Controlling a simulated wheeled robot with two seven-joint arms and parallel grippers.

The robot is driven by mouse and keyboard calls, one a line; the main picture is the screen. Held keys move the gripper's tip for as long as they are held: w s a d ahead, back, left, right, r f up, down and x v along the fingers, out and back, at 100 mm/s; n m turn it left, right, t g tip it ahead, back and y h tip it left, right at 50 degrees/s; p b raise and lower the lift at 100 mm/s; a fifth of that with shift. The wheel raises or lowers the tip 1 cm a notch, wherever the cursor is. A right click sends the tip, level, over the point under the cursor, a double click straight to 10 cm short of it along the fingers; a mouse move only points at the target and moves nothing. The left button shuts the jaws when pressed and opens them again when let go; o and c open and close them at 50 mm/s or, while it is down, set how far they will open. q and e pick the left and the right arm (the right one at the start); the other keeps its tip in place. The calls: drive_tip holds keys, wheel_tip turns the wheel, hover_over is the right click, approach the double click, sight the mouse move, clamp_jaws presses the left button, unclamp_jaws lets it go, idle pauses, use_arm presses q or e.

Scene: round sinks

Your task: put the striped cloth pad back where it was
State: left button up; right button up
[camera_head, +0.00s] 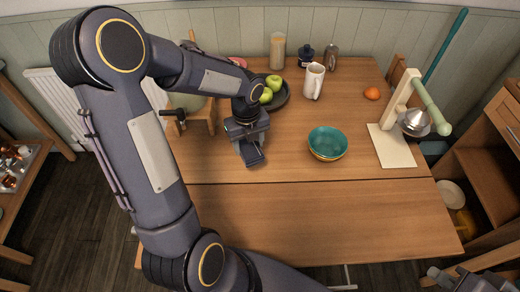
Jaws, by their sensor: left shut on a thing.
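My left gripper (253,154) points down over the wooden table (330,215), left of the teal bowl. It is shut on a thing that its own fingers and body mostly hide. I cannot make out stripes or cloth there, and no striped cloth pad shows clearly elsewhere on the table. My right gripper (440,275) shows only in part at the bottom right corner, off the table, and its jaws cannot be read.
A teal bowl (327,144), a white mug (314,80), a dark plate (282,98) with green apples, an orange (372,93) and a stand with a pale base (391,150) are on the table. Jars stand at the back. The front half is clear.

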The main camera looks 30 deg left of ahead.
use_arm(q)
drive_tip(key=w+f, duration=0.1)
drive_tip(key=f, duration=0.1)
drive_tip(key=w+f, duration=0.4)
drive_tip(key=shift+w+d, duration=0.1)
drive_tip(key=shift+d, duration=0.25)
drive_tip(key=shift+w+f, duration=0.1)
drive_tip(key=shift+f, duration=1.5)
drive_tip(key=shift+f, duration=0.2)
drive_tip(key=o, duration=0.9)
drive_tip(key=shift+o, duration=0.2)
drive_tip(key=shift+r, duration=0.1)
